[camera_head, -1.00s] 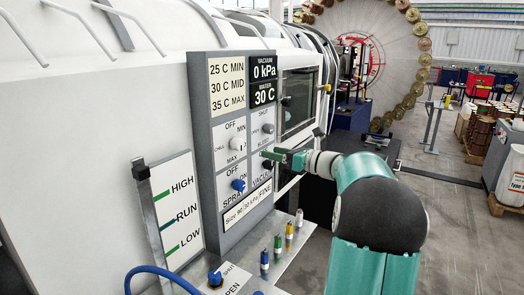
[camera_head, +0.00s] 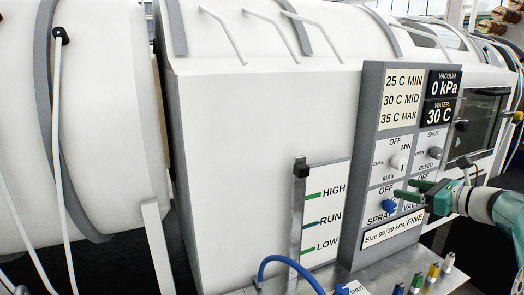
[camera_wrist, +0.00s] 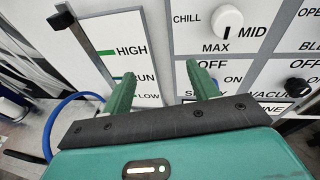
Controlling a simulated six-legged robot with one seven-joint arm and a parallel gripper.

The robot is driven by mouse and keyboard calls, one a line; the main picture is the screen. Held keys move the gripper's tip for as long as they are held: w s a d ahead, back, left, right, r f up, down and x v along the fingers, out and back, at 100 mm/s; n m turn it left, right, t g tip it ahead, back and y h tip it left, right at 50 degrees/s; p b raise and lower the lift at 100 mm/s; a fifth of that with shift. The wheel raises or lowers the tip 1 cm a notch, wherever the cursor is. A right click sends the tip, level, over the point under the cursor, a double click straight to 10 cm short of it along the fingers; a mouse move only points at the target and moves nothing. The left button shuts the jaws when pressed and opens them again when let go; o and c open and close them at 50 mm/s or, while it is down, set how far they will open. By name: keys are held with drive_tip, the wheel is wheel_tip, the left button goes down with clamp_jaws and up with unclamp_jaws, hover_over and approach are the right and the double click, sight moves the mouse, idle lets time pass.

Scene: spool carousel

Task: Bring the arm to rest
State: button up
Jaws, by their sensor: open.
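My gripper (camera_head: 404,189) is at the right of the head view, in front of the lower part of the control panel (camera_head: 371,120). Its two green fingers are apart with nothing between them; the wrist view also shows them (camera_wrist: 160,74). In the head view the fingertips appear just above the blue spray knob (camera_head: 389,206); whether they touch the panel is unclear. My arm reaches in from the right edge, and most of it is out of view. In the wrist view, the white chill knob (camera_wrist: 228,18) and the black vacuum knob (camera_wrist: 297,86) lie beyond the fingers.
Displays read 0 kPa and 30 C. A level scale (camera_head: 323,215) with a black slider (camera_head: 300,170) near HIGH stands left of the panel. A blue hose (camera_head: 290,262) and several coloured valves (camera_head: 433,270) are below. The large white machine (camera_head: 240,150) fills the left.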

drive_tip(key=s+a+f+n+g+h, duration=0.1)
drive_tip(key=s+a+f+n+g, duration=0.2)
drive_tip(key=a, duration=0.5)
drive_tip(key=s+a+n+g, duration=0.2)
drive_tip(key=s+a+n, duration=0.2)
drive_tip(key=a+n, duration=0.25)
drive_tip(key=s+a+f+n+g+h, duration=0.1)
drive_tip(key=s+a+f+n+g, duration=0.2)
drive_tip(key=a, duration=0.5)
drive_tip(key=s+a+f+n+h, duration=0.2)
drive_tip(key=s+n, duration=0.6)
drive_tip(key=s+a+f+n+h, duration=0.3)
drive_tip(key=s+n, duration=0.5)
drive_tip(key=n, duration=0.1)
drive_tip(key=shift+s+a+f+h, duration=0.25)
drive_tip(key=shift+s+a+h, duration=0.05)
